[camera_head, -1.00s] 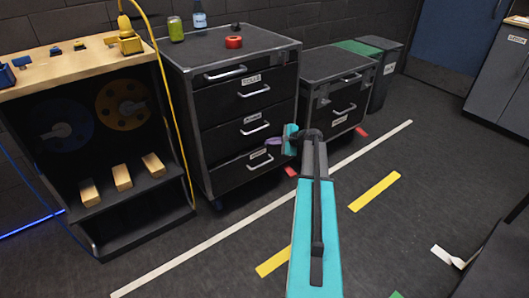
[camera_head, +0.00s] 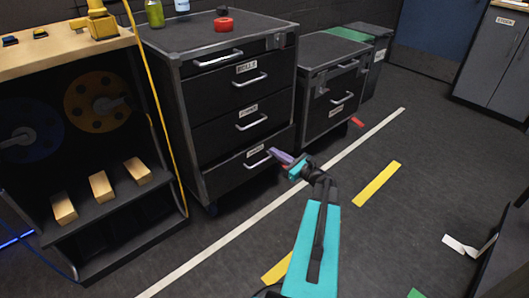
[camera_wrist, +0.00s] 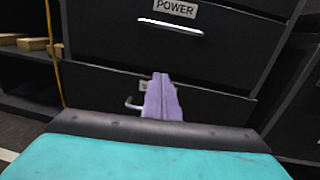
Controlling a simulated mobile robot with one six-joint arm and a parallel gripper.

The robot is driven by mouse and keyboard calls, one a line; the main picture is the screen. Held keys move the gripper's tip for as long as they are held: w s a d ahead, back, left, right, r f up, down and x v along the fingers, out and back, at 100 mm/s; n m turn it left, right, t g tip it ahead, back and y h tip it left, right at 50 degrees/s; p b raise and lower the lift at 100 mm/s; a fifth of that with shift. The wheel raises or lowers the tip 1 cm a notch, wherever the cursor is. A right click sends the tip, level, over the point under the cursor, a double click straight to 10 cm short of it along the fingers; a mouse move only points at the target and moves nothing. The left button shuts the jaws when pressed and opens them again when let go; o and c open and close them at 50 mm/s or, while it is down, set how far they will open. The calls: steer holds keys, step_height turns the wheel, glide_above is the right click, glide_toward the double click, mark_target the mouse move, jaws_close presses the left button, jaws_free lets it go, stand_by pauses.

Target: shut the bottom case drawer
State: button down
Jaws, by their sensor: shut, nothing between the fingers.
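The dark case (camera_head: 212,60) stands at the centre left in the head view, with stacked drawers. Its bottom drawer (camera_head: 226,178) stands slightly out from the drawers above. The bottom drawer's silver handle (camera_head: 258,163) is just left of my gripper (camera_head: 279,156). In the wrist view, the drawer's dark front (camera_wrist: 215,103) lies beyond my purple fingers (camera_wrist: 162,92), which are shut and empty. They cover part of the front and its label. The handle's left end (camera_wrist: 131,104) shows beside them. I cannot tell whether the fingertips touch the front.
The drawer labelled POWER (camera_wrist: 205,48) is just above. A shelf unit (camera_head: 110,225) with wooden blocks stands at the left, with a yellow cable (camera_head: 160,110). A smaller cabinet (camera_head: 318,108) stands right of the case.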

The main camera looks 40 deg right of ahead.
mark_target(261, 146)
steer(key=s+d+f+m+h+b, duration=0.1)
steer(key=s+d+f+b, duration=0.1)
steer(key=s+f, duration=0.2)
steer(key=shift+d+f+m+h, duration=0.25)
steer(key=shift+f+m+h, duration=0.05)
steer(key=shift+f, duration=0.6)
steer(key=shift+s, duration=0.1)
steer(key=w+b, duration=0.1)
steer(key=w, duration=0.3)
steer(key=w+b, duration=0.2)
steer(key=w, duration=0.3)
steer(key=w+b, duration=0.2)
steer(key=w, duration=0.3)
steer(key=shift+d, duration=0.4)
steer(key=shift+d, duration=0.1)
